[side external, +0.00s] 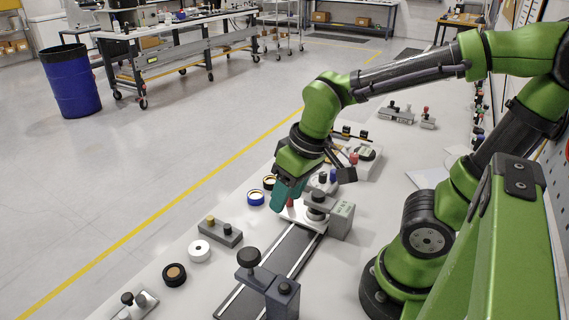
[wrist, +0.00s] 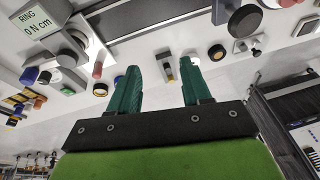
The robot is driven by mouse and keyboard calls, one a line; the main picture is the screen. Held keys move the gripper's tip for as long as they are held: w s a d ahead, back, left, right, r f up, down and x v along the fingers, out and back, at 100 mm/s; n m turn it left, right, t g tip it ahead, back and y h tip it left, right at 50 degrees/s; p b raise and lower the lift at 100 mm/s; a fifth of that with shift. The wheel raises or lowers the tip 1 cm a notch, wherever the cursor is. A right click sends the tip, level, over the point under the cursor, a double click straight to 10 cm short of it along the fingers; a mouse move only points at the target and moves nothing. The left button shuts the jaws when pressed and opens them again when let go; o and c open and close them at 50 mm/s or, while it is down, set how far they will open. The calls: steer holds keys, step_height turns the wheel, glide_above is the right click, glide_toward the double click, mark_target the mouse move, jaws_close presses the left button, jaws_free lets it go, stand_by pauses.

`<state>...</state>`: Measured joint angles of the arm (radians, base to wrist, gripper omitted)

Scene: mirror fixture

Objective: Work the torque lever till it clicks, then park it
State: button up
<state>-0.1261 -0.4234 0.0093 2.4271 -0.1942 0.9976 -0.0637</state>
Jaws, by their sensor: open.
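A grey box with a small display (side external: 341,220) stands right of my gripper in the side view. In the wrist view its display (wrist: 36,22) reads "RING 0 N cm". A grey round part with a dark top (side external: 317,208) sits beside it on a white plate. A red post (wrist: 97,70) stands near them, left of my fingers in the wrist view. I cannot tell for certain which part is the torque lever. My gripper (side external: 285,196) has teal fingers pointing down beside the plate. In the wrist view my gripper (wrist: 161,68) is open, with nothing held between the fingertips.
A dark rail (side external: 268,270) runs toward a grey clamp with a black knob (side external: 248,257). A grey block with a yellow button (side external: 220,232), a white ring (side external: 199,251) and a black ring (side external: 174,275) lie left. A blue ring (side external: 255,198) is close to my gripper.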

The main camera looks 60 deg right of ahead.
step_height(320, 180, up, 6)
steer(key=m+t+y, duration=0.1)
steer(key=m+t, duration=0.1)
steer(key=t, duration=0.2)
steer(key=shift+s+d+m, duration=0.35)
steer(key=shift+d+m, duration=0.05)
steer(key=shift+d, duration=0.05)
steer(key=shift+f, duration=0.1)
